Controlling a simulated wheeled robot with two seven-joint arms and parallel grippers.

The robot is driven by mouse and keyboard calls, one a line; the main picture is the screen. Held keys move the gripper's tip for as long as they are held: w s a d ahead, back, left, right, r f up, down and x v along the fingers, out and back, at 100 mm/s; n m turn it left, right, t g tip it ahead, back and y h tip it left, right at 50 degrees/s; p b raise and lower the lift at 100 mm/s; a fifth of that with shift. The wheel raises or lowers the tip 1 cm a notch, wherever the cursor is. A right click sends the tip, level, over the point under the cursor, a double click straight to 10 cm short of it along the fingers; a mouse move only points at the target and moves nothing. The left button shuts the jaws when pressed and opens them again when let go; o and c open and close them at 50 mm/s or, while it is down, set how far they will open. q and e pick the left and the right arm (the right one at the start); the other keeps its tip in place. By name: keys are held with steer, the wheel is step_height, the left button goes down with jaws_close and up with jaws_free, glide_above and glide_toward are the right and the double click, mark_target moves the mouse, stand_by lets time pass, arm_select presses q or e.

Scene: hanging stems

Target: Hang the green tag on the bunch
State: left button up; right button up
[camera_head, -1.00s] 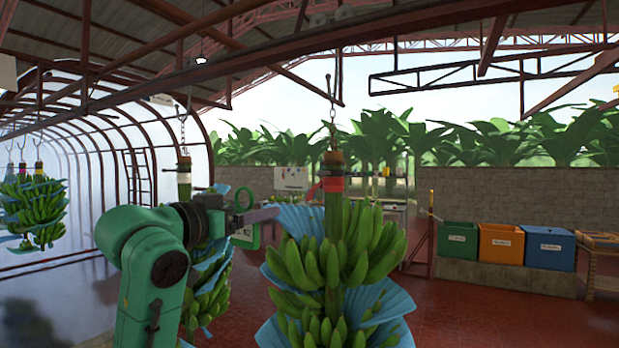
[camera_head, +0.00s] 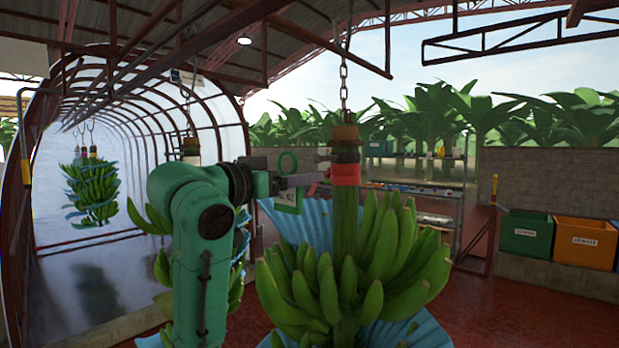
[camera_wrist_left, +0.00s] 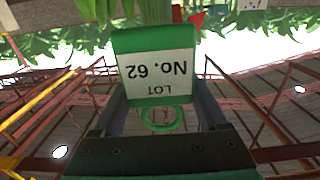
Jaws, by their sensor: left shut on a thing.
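The bunch (camera_head: 350,285) of green bananas hangs in the middle of the head view from a chain, with blue sheets between its hands. Its stem (camera_head: 345,205) carries a red band and a dark band near the top. My left gripper (camera_head: 305,181) is left of the stem, about level with the red band; whether it touches the stem is unclear. It is shut on the green tag (camera_head: 288,198), whose green ring (camera_head: 287,162) stands above the fingers. My right gripper is not in view.
Another bunch (camera_head: 160,270) hangs behind my left arm, partly hidden. A further bunch (camera_head: 92,192) hangs at the far left. A shelf (camera_head: 430,185) with small items stands behind the stem. Green (camera_head: 526,235) and orange (camera_head: 585,243) bins are at the right.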

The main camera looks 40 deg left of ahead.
arm_select(q)
steer(key=s, duration=0.1)
steer(key=p, duration=0.1)
glide_toward(338, 172)
steer(key=shift+w+r+p, duration=0.35)
steer(key=shift+w+p, duration=0.3)
steer(key=shift+w, duration=0.05)
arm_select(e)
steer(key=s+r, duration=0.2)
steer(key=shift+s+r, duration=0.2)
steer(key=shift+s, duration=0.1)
arm_select(q)
steer(key=shift+w+p, duration=0.3)
steer(key=shift+w, duration=0.2)
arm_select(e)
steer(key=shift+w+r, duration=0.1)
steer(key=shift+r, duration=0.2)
arm_select(q)
steer(key=shift+w, duration=0.25)
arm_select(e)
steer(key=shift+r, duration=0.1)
arm_select(q)
steer(key=shift+w+r+p, duration=0.1)
steer(key=shift+w+p, duration=1.55)
steer(key=shift+w, duration=0.8)
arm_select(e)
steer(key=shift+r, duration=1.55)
